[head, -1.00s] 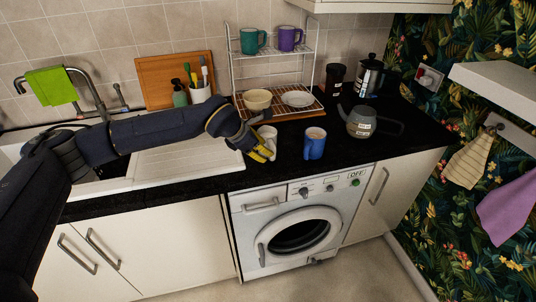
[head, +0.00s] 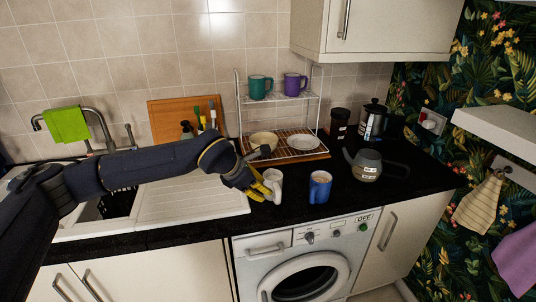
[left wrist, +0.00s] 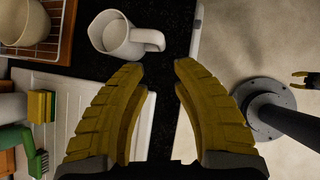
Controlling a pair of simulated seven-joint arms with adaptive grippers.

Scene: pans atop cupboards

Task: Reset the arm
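My left gripper (head: 260,187) is over the black counter, just left of a white mug (head: 273,184). In the left wrist view my left gripper (left wrist: 160,68) has its yellow fingers spread with nothing between them. The white mug (left wrist: 115,36) stands beyond the fingertips there, its handle pointing right. A small pair of yellow fingertips at the right edge of the left wrist view appears to be my right gripper (left wrist: 305,80), spread apart. It is outside the head view.
A blue mug (head: 319,187) and a grey kettle (head: 368,166) stand right of the white mug. Behind is a wire rack (head: 240,100) with a bowl (head: 263,140), plate and two mugs. The sink drainer (head: 190,203) lies left. A washing machine (head: 300,260) is below.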

